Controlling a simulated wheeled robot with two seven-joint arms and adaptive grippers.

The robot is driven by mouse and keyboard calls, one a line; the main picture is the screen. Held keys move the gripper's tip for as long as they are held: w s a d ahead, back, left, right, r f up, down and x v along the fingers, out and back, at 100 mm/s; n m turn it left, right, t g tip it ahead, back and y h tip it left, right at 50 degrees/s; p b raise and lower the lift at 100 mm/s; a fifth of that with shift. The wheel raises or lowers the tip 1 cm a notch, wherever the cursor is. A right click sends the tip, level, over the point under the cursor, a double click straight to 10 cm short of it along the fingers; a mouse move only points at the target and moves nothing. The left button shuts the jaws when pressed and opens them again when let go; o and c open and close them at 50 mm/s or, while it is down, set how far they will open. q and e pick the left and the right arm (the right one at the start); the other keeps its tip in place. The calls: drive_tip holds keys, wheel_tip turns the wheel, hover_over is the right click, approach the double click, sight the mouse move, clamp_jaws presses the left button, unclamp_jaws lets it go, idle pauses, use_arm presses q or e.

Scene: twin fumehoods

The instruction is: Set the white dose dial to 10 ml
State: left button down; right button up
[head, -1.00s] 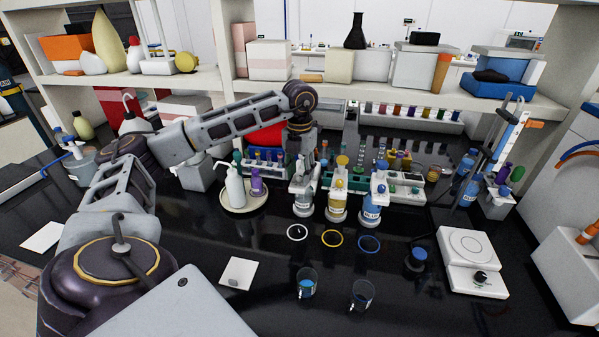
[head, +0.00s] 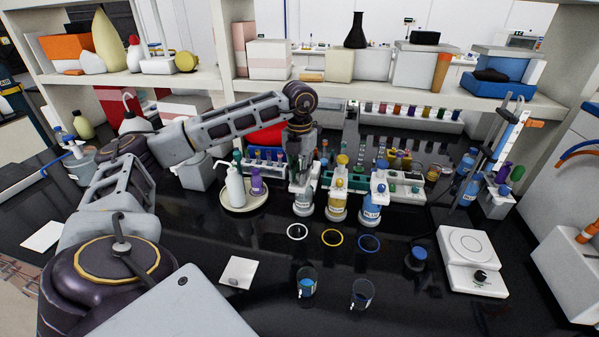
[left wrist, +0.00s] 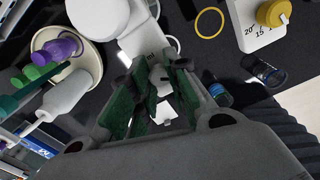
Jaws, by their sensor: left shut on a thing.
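The white-labelled dispenser bottle (head: 303,207) stands upright on the bench, leftmost of three, beside the yellow one (head: 338,206) and the blue one (head: 372,211). My left gripper (head: 301,172) reaches down over the white dispenser and hides much of its top. In the left wrist view the green-padded fingers (left wrist: 157,92) are closed on a small pale part, the white dose dial (left wrist: 158,74). A plate marked "ml" (left wrist: 150,55) shows just beyond it. The number that the dial points to is hidden. My right gripper is not in view.
A tray (head: 233,207) with a pump bottle (head: 235,187) and a purple-capped bottle (head: 257,184) stands close left. White, yellow and blue rings (head: 368,243) and two beakers (head: 361,294) are in front. A balance (head: 472,247) stands right.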

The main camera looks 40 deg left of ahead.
use_arm(q)
drive_tip(key=shift+m, duration=0.4)
drive_tip(key=m, duration=0.3)
drive_tip(key=shift+w+b, duration=0.1)
drive_tip(key=shift+b, duration=0.3)
drive_tip(key=shift+r+m, duration=0.1)
drive_tip(key=shift+m, duration=1.9)
drive_tip(key=c, duration=1.3)
unclamp_jaws()
drive_tip(key=shift+r, duration=5.8)
